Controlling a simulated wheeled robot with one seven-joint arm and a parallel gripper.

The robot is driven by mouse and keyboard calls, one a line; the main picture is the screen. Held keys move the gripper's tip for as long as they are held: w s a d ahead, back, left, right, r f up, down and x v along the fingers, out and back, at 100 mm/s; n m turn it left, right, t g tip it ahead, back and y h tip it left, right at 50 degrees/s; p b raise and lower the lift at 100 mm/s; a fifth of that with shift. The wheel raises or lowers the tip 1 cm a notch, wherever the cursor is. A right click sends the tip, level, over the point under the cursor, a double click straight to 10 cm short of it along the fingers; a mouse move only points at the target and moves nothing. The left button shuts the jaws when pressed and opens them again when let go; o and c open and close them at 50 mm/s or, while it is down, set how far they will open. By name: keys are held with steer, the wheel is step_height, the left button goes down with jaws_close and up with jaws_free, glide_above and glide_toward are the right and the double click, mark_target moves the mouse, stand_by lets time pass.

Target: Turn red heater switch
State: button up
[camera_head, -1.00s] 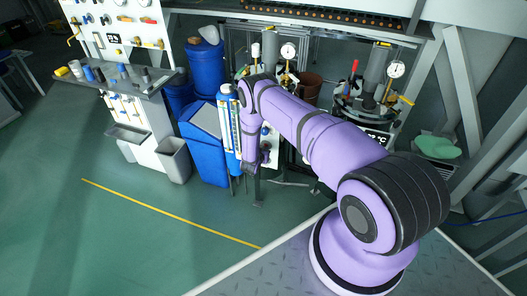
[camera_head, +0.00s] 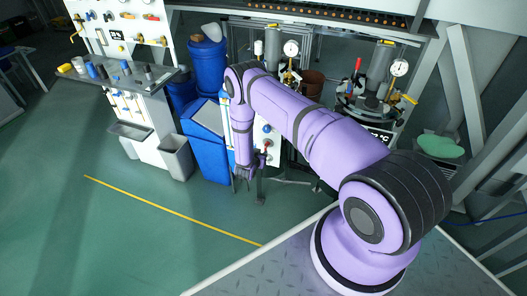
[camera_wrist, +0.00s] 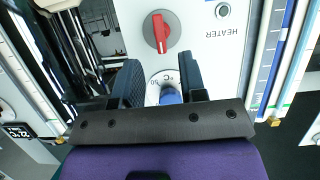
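The red heater switch (camera_wrist: 160,32) is a red handle on a grey round base, at the top middle of the wrist view. It sits on a white panel (camera_wrist: 205,65) whose HEATER lettering appears upside down. In the head view, the red switch (camera_head: 265,146) shows small on the panel, just right of my forearm. My gripper (camera_wrist: 160,66) is open and empty, its dark fingertips just below the switch in the wrist view, apart from it. A blue knob (camera_wrist: 170,96) with a numbered dial shows between the fingers, partly hidden. In the head view my gripper (camera_head: 243,174) hangs by the panel.
A round button (camera_wrist: 222,10) is right of the switch. Vertical tubes (camera_wrist: 272,60) run beside the panel.

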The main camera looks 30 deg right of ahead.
steer(key=shift+v, duration=1.5)
